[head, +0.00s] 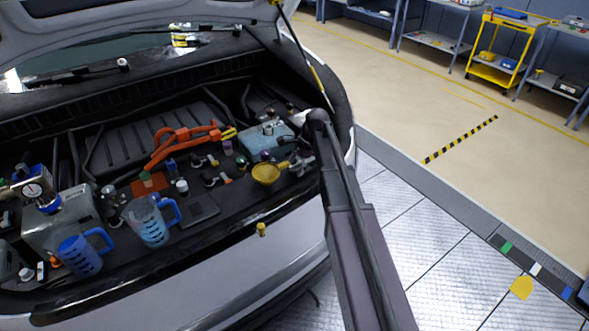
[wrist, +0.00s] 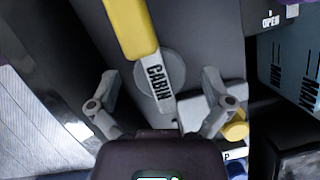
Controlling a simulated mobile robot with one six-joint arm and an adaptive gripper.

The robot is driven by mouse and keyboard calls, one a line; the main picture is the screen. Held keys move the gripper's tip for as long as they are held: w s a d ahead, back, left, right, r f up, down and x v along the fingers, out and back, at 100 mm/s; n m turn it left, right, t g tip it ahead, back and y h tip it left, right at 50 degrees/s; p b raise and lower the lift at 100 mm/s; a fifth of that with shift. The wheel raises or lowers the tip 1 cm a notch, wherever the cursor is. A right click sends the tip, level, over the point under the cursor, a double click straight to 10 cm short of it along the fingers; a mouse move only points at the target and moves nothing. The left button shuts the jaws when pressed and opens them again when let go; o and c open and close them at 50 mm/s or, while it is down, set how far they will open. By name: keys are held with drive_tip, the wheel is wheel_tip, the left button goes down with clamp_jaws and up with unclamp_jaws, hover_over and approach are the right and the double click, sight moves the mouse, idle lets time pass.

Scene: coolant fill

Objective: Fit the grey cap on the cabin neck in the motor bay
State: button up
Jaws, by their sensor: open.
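My gripper (wrist: 158,97) is open. Its two grey fingers stand apart, either side of a grey round piece (wrist: 176,62) that lies partly behind a strip marked CABIN (wrist: 158,82). I cannot tell whether this round piece is the grey cap or the neck's top. A yellow bar (wrist: 131,28) runs into the CABIN strip from above. No contact between fingers and round piece is clear. In the head view my gripper (head: 300,163) is low at the right of the motor bay, just right of a yellow funnel (head: 266,174); my arm and gripper hide what is beneath.
Blue measuring jugs (head: 150,222) stand at the bay's left front. Orange cables (head: 182,140) cross the middle. A blue-grey box (head: 264,137) sits behind my gripper. A yellow cap (head: 261,229) is on the front edge. In the wrist view, a yellow knob (wrist: 236,131) is close to the right finger.

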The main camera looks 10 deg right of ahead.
drive_tip(key=shift+c, duration=0.2)
drive_tip(key=c, duration=1)
drive_tip(key=shift+c, duration=0.3)
drive_tip(key=shift+d+r, duration=0.1)
drive_tip(key=shift+w+d+r+p, duration=0.1)
drive_tip(key=shift+d+r+p, duration=0.4)
drive_tip(key=shift+r+p, duration=0.15)
drive_tip(key=d+r+p, duration=0.3)
drive_tip(key=d, duration=0.3)
drive_tip(key=w+d+r+p, duration=0.1)
drive_tip(key=d+r+p, duration=0.2)
drive_tip(key=d, duration=0.3)
drive_tip(key=shift+w+d+r+p, duration=0.25)
drive_tip(key=shift+w+d+p, duration=0.05)
drive_tip(key=shift+d+p, duration=0.1)
drive_tip(key=shift+s, duration=0.1)
